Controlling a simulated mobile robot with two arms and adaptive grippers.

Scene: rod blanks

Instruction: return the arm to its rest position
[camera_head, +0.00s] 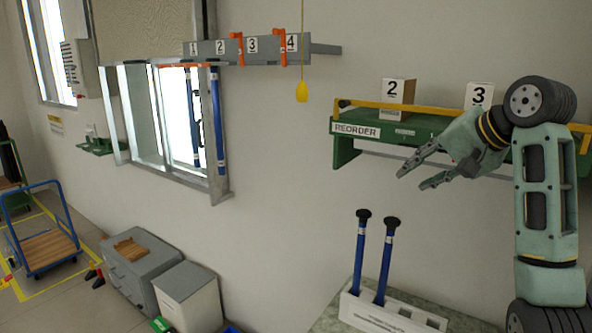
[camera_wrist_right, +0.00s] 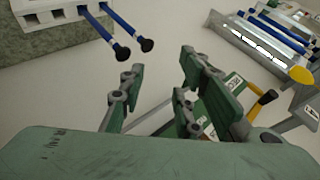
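My right arm (camera_head: 545,195) is raised at the right of the head view, bent, with the forearm reaching left in front of the green shelf. My right gripper (camera_head: 410,180) points left and down, fingers spread and empty. In the right wrist view the gripper (camera_wrist_right: 165,85) also shows its green fingers apart with nothing between them. Two blue rods with black caps (camera_head: 385,258) (camera_head: 360,250) stand in a white holder (camera_head: 375,315) below the gripper, apart from it. These rods also show at the top left of the right wrist view (camera_wrist_right: 108,30). My left gripper is not in view.
A green REORDER shelf (camera_head: 345,155) with numbered boxes (camera_head: 397,97) and a yellow rail is close behind the right gripper. A yellow pull handle (camera_head: 301,92) hangs left of it. A numbered wall rack (camera_head: 230,50) holds blue rods (camera_head: 217,120). Cabinets (camera_head: 145,270) stand below.

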